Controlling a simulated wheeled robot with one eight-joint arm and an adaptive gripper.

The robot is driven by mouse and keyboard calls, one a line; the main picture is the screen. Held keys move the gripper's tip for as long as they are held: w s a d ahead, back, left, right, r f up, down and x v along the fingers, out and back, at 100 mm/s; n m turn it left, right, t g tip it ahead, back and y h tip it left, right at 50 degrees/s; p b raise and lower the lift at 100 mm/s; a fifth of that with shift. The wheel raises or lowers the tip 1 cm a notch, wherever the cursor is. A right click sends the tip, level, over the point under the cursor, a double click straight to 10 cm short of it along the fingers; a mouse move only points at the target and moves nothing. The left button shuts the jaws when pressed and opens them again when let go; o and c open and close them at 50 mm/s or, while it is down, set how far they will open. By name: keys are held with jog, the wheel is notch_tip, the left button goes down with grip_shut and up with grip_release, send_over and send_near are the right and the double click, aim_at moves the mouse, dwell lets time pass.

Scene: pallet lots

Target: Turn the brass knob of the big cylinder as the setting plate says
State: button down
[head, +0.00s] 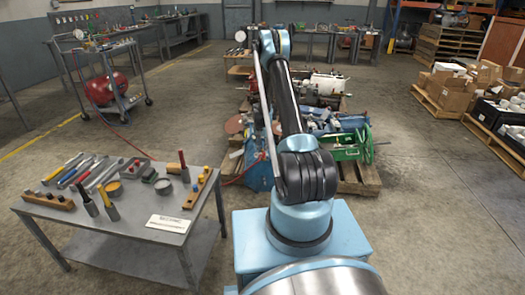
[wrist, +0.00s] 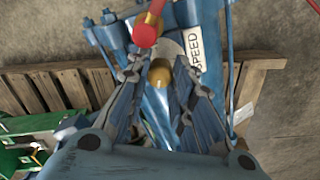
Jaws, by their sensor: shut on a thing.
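In the wrist view, the brass knob (wrist: 160,73) sits between the two fingertips of my gripper (wrist: 160,82), which is shut on it. The knob is on a blue cylinder body (wrist: 157,108), partly covered by the fingers. A white label reading SPEED (wrist: 192,52) is just right of the knob. A red-capped brass part (wrist: 147,32) stands just above it. In the head view, my arm hides the gripper and knob. A white plate with print (head: 168,222) lies on the grey table at lower left; its text is too small to read.
Wooden pallets (head: 358,178) under the machinery carry a green reel-like part (head: 350,145) beside the blue parts. The grey table (head: 140,230) holds tools and knobbed blocks. Boxes on pallets (head: 450,88) stand at right. Floor between is clear.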

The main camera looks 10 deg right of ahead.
jog(key=shift+w, duration=0.1)
dwell(0.4)
jog(key=c, duration=1.4)
grip_release()
jog(key=shift+o, duration=0.2)
jog(key=shift+r, duration=0.15)
notch_tip(320, 180, up, 12)
jog(key=shift+w+a+f, duration=0.2)
jog(key=shift+a, duration=0.2)
